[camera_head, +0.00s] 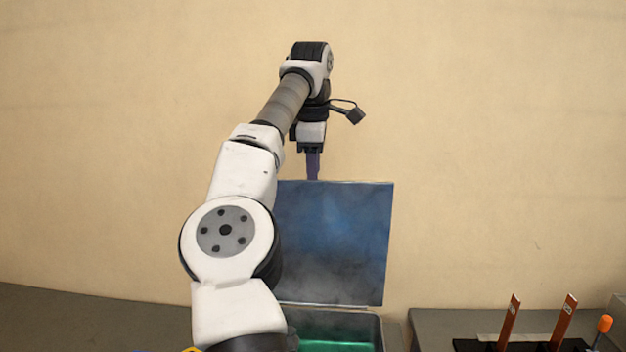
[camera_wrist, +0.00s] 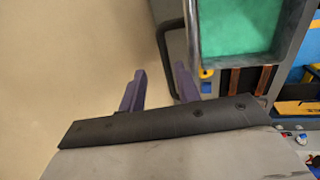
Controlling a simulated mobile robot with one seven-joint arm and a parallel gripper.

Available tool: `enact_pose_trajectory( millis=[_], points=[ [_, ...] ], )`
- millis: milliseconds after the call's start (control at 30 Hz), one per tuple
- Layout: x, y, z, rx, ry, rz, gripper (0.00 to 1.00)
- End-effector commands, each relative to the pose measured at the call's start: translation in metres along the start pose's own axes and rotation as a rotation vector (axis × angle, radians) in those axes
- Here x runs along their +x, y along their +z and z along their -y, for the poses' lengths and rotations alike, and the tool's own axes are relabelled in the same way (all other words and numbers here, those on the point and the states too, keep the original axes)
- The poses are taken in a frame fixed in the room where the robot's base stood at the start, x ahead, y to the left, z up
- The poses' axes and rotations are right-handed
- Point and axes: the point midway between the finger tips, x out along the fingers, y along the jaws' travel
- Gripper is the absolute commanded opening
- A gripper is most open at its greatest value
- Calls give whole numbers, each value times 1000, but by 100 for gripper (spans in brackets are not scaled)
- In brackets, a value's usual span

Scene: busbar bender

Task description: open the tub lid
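The tub lid (camera_head: 335,245) is a blue panel standing raised, nearly upright, at the back of the grey tub (camera_head: 376,330). The tub's green inside shows below it. In the wrist view the lid is a thin silver edge (camera_wrist: 193,35) beside the open tub (camera_wrist: 286,50). A dark curved handle (camera_wrist: 162,45) stands out from the lid's outer side. My gripper (camera_head: 313,174) points down at the lid's top edge. Its purple fingers (camera_wrist: 160,70) are apart, with the handle seeming to lie between them, nearer the right finger. Contact is not clear.
Right of the tub, a black fixture (camera_head: 480,345) holds two upright copper-coloured bars (camera_head: 510,322) near an orange knob (camera_head: 605,323). A plain beige wall (camera_head: 480,130) stands behind. Blue and yellow items (camera_wrist: 300,107) lie at the right in the wrist view.

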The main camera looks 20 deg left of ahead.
Motion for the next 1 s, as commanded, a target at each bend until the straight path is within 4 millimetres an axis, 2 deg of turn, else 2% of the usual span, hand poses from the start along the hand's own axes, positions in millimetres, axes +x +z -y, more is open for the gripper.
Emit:
enact_pose_trajectory(
  millis=[33, 100, 300, 1000],
  points=[
    [-14, 0, 0, -2, 9, -1, 32],
    [-25, 0, 0, -2, 15, -1, 32],
    [-42, -1, 1, -3, 22, -1, 32],
    [-45, -2, 1, -5, 24, -2, 32]
  ],
)
